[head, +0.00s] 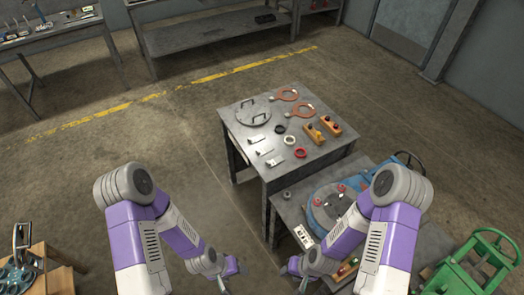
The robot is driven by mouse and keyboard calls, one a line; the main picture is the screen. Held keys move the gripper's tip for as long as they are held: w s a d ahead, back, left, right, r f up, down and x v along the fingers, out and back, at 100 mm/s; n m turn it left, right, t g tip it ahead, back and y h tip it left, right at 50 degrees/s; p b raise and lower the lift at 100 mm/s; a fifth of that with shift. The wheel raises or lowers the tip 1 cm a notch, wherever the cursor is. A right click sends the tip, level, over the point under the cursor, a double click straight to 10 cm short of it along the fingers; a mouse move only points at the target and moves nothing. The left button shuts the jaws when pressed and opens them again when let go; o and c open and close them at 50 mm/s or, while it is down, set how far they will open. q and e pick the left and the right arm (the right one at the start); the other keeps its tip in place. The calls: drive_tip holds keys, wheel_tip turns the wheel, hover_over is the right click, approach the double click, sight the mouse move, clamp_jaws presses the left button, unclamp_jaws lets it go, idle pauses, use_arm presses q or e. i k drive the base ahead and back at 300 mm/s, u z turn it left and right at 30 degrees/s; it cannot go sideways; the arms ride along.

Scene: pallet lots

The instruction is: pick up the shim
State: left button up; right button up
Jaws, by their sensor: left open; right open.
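Several small, flat, silvery pieces lie along the left side of the grey metal table in the head view: a far one (256,139), a middle one (265,152) and a near one (275,162). Any of them may be the shim; they are too small to tell apart surely. Nothing covers them. My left gripper (236,274) is open and low at the bottom centre, short of the table. My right gripper (291,276) is open, to its right, by the left edge of a lower bench. Both are apart from the pieces, and I see nothing held.
The grey table (225,125) also bears a round plate with handles (253,111), orange ring tools (286,95), rings (301,153) and orange-yellow blocks (315,134). The lower bench (285,205) holds a blue round fixture (325,208). A green frame (480,262) stands lower right.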

sight(254, 140)
drive_tip(key=u, duration=0.05)
drive_tip(key=k, duration=0.65)
drive_tip(key=u, duration=1.1)
drive_tip(key=k, duration=1.15)
drive_tip(key=u, duration=0.7)
drive_tip(key=i, duration=1.35)
drive_tip(key=z, duration=1.15)
drive_tip(key=i, duration=1.2)
drive_tip(key=z, duration=1.85)
drive_tip(key=i, duration=0.85)
drive_tip(key=z, duration=0.1)
